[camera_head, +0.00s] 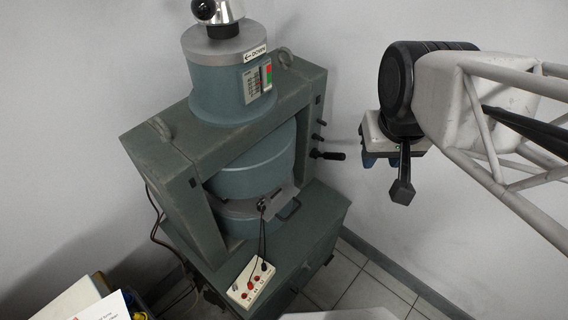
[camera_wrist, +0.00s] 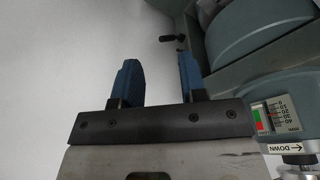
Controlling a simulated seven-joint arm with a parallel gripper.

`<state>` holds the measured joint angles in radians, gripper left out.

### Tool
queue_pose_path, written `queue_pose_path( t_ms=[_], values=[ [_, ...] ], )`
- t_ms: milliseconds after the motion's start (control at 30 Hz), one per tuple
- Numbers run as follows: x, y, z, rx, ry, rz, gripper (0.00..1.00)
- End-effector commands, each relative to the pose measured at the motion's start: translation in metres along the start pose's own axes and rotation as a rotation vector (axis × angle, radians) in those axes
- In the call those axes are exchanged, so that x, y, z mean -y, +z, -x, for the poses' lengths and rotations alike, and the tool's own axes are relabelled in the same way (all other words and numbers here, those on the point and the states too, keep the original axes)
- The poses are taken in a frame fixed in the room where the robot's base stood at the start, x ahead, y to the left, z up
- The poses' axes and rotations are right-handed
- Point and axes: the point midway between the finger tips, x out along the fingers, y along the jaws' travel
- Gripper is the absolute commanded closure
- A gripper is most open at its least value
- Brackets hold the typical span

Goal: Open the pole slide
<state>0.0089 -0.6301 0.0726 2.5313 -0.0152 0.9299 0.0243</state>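The grey-green magnet (camera_head: 180,170) stands left of centre in the head view, with two round pole pieces facing each other. The upper pole (camera_head: 255,165) is a wide drum, and a grey plate (camera_head: 262,203) lies at the gap below it. A black-knobbed handle (camera_head: 328,155) sticks out from the right side of the frame. The handle also shows in the wrist view (camera_wrist: 172,37), beyond the fingertips. My gripper (camera_head: 380,160) is right of the handle and apart from it. Its two blue fingers (camera_wrist: 158,70) are spread with nothing between them. I cannot tell which part is the pole slide.
A scale (camera_head: 258,80) and a "DOWN" label (camera_head: 255,53) are on the upper cylinder. A white box with leads (camera_head: 250,283) sits on the base. Papers (camera_head: 95,305) lie at lower left. Open space separates my gripper from the magnet.

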Motion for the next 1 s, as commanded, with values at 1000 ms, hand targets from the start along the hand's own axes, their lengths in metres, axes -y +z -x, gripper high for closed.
queue_pose_path(
  t_ms=[1000],
  values=[
    [-0.026,-0.115,-0.236,-0.437,-0.072,-0.260,0.66]
  ],
)
